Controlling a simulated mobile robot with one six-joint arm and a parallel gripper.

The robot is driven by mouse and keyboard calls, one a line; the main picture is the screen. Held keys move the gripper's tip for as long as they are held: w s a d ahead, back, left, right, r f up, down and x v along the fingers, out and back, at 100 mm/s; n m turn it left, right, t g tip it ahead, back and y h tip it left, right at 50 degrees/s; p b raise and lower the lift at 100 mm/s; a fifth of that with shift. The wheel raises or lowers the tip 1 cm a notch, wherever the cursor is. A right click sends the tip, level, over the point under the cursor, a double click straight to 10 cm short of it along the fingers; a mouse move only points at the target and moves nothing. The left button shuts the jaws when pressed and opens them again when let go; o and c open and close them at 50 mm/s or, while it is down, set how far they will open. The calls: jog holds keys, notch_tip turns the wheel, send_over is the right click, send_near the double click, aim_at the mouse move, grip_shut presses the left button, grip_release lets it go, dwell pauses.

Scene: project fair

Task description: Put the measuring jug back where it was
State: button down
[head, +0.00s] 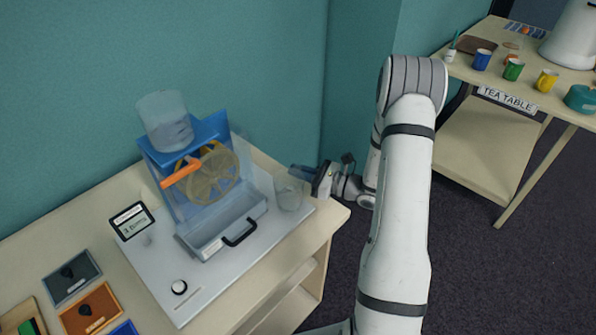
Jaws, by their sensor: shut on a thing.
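The measuring jug (289,194) is a small clear vessel at the right corner of the white base board, beside the blue water-wheel rig (215,131). It looks upright and seems empty. My gripper (304,172) reaches in from the right and is shut on the jug at its right side. The fingertips are small and partly hidden, so the exact grip point is unclear. I cannot tell whether the jug's bottom touches the board.
A clear tank (165,118) tops the rig, with an orange spout and yellow wheel below. A clear drawer-like tray (225,232) with a black handle is in front. A small sign (131,220) stands left. The tea table (465,78) with mugs is far right.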

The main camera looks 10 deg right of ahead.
jog(key=shift+f, duration=0.1)
jog(key=c, duration=2)
grip_release()
jog(key=shift+f, duration=0.1)
jog(key=o, duration=0.5)
